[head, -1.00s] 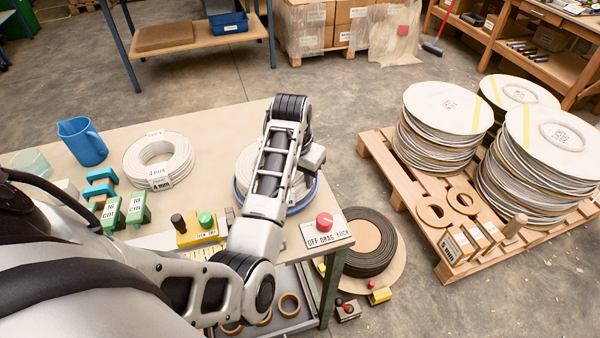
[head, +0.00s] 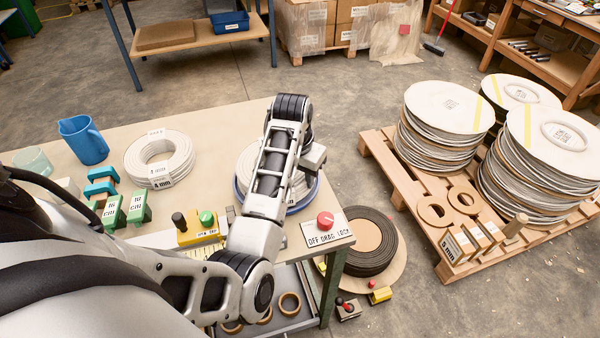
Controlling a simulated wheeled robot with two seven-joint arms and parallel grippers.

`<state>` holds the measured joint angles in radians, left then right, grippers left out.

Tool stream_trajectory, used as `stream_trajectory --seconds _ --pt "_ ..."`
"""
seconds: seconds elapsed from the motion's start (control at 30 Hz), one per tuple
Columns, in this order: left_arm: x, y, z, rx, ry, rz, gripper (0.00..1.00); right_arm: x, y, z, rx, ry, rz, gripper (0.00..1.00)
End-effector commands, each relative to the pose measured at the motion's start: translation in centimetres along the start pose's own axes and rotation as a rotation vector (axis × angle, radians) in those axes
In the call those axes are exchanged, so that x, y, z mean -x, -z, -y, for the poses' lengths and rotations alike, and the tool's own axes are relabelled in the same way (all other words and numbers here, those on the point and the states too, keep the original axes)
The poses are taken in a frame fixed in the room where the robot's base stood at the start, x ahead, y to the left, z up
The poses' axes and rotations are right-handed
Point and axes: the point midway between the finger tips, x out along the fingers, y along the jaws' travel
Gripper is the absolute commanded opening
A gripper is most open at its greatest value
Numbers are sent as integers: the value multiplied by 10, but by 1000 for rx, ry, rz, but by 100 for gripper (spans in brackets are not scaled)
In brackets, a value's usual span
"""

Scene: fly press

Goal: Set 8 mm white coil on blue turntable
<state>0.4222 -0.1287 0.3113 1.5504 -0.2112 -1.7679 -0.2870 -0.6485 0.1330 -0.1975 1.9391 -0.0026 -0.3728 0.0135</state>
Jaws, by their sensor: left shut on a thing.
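A white coil (head: 246,165) lies on the blue turntable (head: 238,193) at the table's right end, largely covered by my left arm. Its size label is not readable, so I cannot tell that it is the 8 mm one. My left gripper (head: 311,165) is at the coil's right side, shut on it. Its fingertips are mostly hidden. Whether the coil rests fully on the turntable cannot be seen. My right gripper is out of view.
A blue jug (head: 83,141), green blocks (head: 138,207) and a red drag lock knob (head: 325,220) stand on the table. A black coil (head: 368,242) lies on the floor beside a pallet (head: 388,173) of reels.

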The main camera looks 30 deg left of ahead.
Motion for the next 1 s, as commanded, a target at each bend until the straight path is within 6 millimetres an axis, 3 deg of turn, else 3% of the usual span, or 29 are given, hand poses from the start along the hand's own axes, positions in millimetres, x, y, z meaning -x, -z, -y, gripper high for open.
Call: stream_trajectory --seconds 0.53,0.57,0.6,0.87,1.0 --pt "-7 1 1 0 4 -8 0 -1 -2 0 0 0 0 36" --pt "-7 1 1 0 4 -8 40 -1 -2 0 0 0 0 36" --pt "-7 1 1 0 4 -8 43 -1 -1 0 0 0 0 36" --pt "-10 -3 0 0 -2 4 43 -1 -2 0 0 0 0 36" --pt "-2 -2 0 0 -1 1 43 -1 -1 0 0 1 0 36"
